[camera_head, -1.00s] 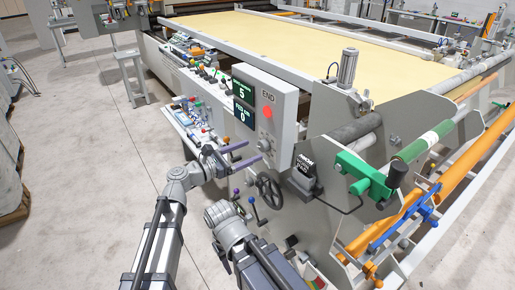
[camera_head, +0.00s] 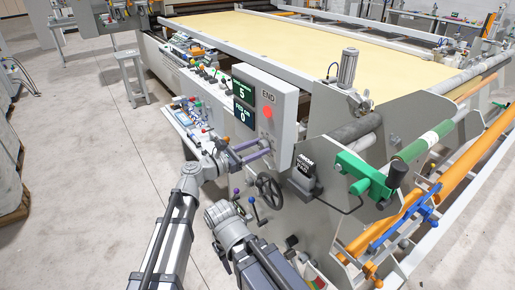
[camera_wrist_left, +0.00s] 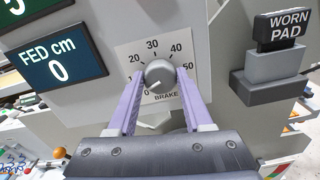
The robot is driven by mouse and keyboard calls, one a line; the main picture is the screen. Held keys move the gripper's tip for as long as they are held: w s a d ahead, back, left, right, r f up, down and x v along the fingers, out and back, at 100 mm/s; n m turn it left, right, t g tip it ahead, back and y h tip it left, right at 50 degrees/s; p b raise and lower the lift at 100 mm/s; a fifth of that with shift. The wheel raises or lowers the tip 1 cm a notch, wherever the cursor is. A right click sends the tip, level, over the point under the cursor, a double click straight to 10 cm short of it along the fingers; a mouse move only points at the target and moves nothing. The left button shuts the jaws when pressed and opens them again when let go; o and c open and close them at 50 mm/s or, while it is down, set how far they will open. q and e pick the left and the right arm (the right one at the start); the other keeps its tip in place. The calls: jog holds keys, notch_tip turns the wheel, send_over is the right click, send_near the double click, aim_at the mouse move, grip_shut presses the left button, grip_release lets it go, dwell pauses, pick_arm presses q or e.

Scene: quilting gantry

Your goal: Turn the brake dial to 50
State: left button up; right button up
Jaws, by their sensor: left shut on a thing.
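The brake dial (camera_wrist_left: 160,75) is a round grey knob on a pale scale plate marked 0 to 50, labelled BRAKE. Its white pointer mark faces lower left, near the 0. My left gripper (camera_head: 266,147) is at the panel below the red button, its purple fingers on both sides of the dial. In the left wrist view the fingers (camera_wrist_left: 160,80) are shut on the knob's left and right sides. The fingers partly cover the dial in the head view.
The control box has a screen reading FED cm 0 (camera_wrist_left: 61,68) and a red button (camera_head: 267,112). A WORN PAD block (camera_wrist_left: 277,62) is to the dial's right. A black handwheel (camera_head: 270,190) and small levers (camera_head: 252,202) sit below the gripper.

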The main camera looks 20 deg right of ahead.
pick_arm(q)
grip_shut()
